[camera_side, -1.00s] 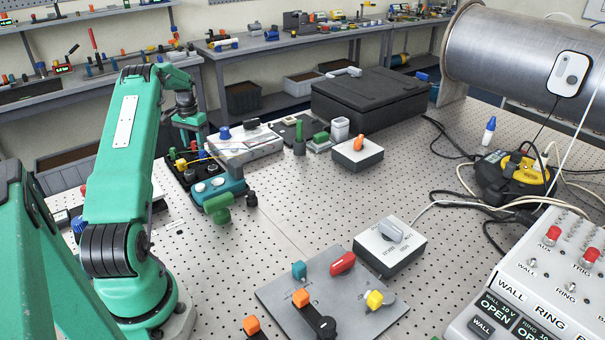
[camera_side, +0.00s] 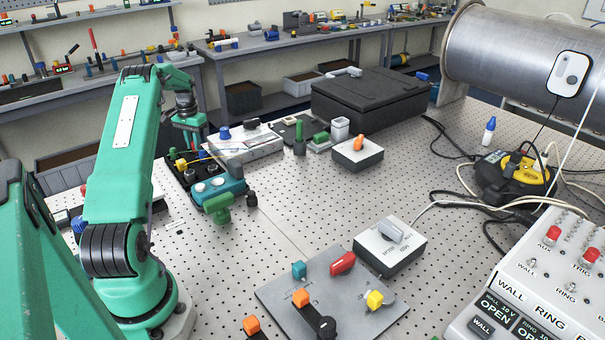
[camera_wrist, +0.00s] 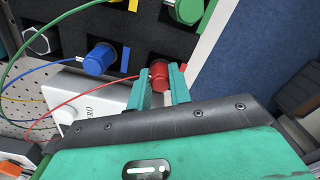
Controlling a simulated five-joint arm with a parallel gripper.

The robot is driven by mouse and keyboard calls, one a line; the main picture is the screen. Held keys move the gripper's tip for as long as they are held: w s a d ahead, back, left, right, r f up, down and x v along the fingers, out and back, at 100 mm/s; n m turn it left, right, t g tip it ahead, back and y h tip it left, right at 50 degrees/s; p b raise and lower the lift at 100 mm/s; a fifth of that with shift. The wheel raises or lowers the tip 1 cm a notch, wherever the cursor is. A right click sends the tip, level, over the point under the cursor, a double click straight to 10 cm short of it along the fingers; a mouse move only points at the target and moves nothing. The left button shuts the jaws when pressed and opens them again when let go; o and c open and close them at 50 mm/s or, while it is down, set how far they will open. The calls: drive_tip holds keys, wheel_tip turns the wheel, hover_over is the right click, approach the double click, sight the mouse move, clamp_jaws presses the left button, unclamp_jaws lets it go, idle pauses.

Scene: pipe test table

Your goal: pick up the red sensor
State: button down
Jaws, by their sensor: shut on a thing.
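The red sensor (camera_wrist: 158,76) is a short red cylinder in the wrist view, just above the middle. My gripper (camera_wrist: 160,82) is shut on it, with one green finger on each side. A thin red cable runs from the sensor's area to the lower left. The sensor is at the edge of a black foam tray (camera_wrist: 147,30); I cannot tell whether it touches the tray.
A white box (camera_wrist: 92,108) is left of my gripper. A teal valve block (camera_side: 222,187) stands in front in the side view. The table's middle is clear.

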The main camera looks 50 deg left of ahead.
drive_tip(key=shift+r, duration=0.15)
drive_tip(key=shift+r, duration=0.55)
wheel_tip(320, 180, up, 3)
drive_tip(key=w+d+r, duration=0.5)
drive_tip(key=d+r, duration=0.1)
drive_tip(key=d, duration=0.4)
drive_tip(key=shift+w+r, duration=0.3)
drive_tip(key=shift+d, duration=0.1)
